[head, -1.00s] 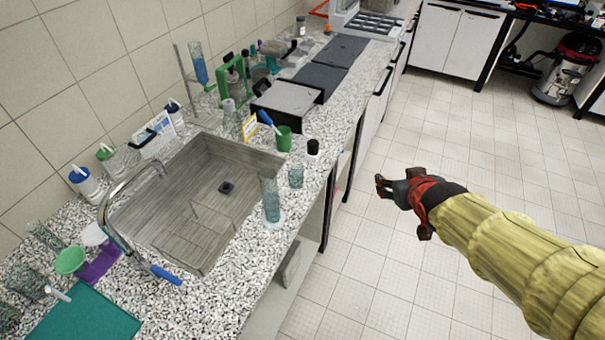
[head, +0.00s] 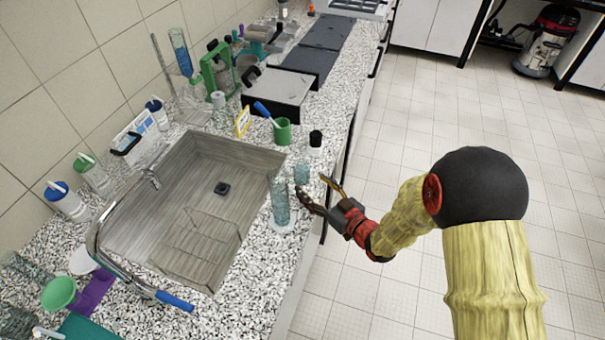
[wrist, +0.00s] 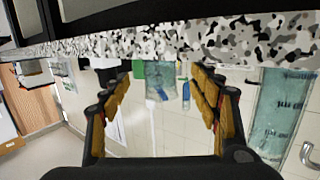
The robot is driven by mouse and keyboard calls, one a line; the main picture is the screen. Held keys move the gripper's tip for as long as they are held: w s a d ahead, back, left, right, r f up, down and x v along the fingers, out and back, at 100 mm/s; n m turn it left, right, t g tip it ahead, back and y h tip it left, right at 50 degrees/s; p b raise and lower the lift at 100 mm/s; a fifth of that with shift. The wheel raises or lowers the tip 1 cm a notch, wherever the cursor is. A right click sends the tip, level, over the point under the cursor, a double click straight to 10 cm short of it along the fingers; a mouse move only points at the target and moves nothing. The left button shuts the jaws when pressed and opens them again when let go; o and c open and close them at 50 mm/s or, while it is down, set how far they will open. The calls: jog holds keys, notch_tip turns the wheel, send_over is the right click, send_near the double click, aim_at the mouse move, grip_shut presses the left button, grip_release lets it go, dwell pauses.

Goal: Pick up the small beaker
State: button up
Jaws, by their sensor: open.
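The small beaker (head: 301,173) is clear, bluish glass and stands upright on the speckled counter near its front edge, right of the sink. In the wrist view the small beaker (wrist: 155,78) appears upside down, between the two finger pads and beyond them. My gripper (head: 316,188) is open and empty at the counter's edge, its fingers pointing toward the beaker from the front right. The fingers also show at both sides of the wrist view (wrist: 160,95). I see no contact with the beaker.
A tall glass cylinder (head: 280,203) stands close to the beaker, nearer the camera; it also shows at right in the wrist view (wrist: 284,110). A black-capped bottle (head: 315,141) and a green cup (head: 282,131) stand behind. The sink (head: 170,215) lies left.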

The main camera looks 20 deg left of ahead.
aim_at(306, 179)
jog(key=b+x, duration=0.1)
jog(key=x, duration=0.5)
jog(key=shift+w+a+r+b, duration=0.15)
jog(key=shift+w+a+b, duration=0.1)
jog(key=shift+b, duration=0.1)
jog(key=shift+s, duration=0.1)
jog(key=shift+c, duration=0.9)
jog(key=c, duration=1.1)
jog(key=shift+r, duration=0.2)
jog(key=shift+c, duration=0.5)
